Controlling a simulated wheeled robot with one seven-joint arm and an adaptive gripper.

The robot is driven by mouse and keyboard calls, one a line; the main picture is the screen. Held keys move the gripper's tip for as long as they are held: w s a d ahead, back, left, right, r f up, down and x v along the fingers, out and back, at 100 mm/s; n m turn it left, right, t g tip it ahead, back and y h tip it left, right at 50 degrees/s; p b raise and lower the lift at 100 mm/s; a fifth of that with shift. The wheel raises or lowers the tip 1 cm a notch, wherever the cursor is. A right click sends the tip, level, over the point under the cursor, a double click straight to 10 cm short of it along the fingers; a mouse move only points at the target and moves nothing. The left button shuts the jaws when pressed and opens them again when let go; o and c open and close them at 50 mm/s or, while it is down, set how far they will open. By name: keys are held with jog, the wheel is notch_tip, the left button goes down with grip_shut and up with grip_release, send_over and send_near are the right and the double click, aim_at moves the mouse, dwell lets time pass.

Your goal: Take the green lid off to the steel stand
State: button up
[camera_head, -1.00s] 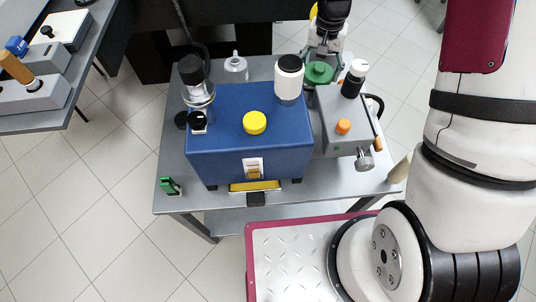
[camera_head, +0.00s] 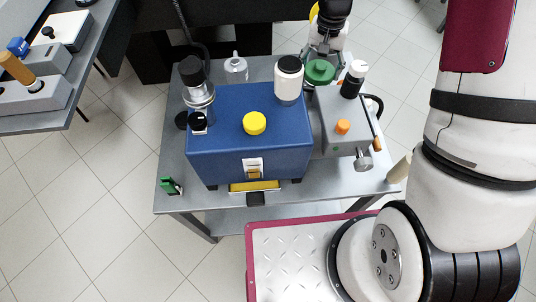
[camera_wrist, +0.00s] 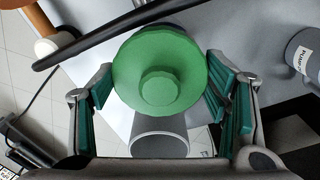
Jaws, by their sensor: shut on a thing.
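The green lid (camera_head: 319,72) is a round disc with a knob, at the back right of the bench in the head view. In the wrist view the green lid (camera_wrist: 186,88) fills the upper middle. My gripper (camera_head: 322,62) is shut on it, with one teal-padded finger at each side of the rim; my gripper also shows in the wrist view (camera_wrist: 160,78). A grey cylinder (camera_wrist: 160,142) shows just below the lid in the wrist view, partly hidden by it. I cannot tell whether this is the steel stand, or whether the lid touches anything beneath.
A blue box (camera_head: 225,145) with a yellow knob fills the bench (camera_head: 350,183). A white bottle (camera_head: 289,78) with a black cap stands left of the lid. A grey unit (camera_head: 335,115) with a black-and-white knob is close on its right.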

aim_at(320, 65)
jog(key=shift+a+r+p, duration=0.1)
jog(key=shift+r+p, duration=1.3)
jog(key=shift+r, duration=1.1)
